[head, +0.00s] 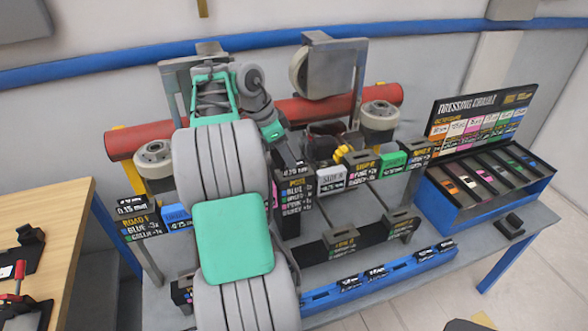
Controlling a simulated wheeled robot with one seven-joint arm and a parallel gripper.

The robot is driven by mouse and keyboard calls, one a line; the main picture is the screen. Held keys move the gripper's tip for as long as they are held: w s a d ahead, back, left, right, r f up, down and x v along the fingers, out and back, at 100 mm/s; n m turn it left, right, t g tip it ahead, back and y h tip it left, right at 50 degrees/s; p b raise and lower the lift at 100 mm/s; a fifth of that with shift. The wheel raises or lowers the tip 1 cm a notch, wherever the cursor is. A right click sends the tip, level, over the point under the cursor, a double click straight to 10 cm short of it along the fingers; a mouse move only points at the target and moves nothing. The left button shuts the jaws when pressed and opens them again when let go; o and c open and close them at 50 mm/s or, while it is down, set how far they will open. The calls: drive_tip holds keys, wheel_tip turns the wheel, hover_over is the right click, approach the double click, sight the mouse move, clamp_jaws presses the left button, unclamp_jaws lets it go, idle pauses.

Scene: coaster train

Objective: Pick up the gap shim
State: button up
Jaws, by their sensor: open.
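I cannot single out one piece as the gap shim for certain. Small coloured pieces, among them a pink one (470,182), lie in the dark slots of a blue case (441,209) on the right of the bench. They are too small to tell apart in detail. My gripper (292,163) is at the middle of the bench, pointing down in front of the red tube and near the black label plates. It is open, and nothing shows in it. It is well to the left of the blue case. My arm hides part of the bench's left side.
The red tube (135,143) runs along the back, with grey wheels (379,116) and upright brackets nearby. Label plates (331,179) and dark rails crowd the middle. A blue strip (430,263) lines the front. A wooden table (55,230) stands at left.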

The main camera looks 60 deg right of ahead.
sight(294, 171)
drive_tip(key=x, duration=0.4)
drive_tip(key=shift+s+d+f, duration=0.1)
drive_tip(key=shift+d, duration=0.05)
drive_tip(key=shift+c, duration=0.2)
clamp_jaws()
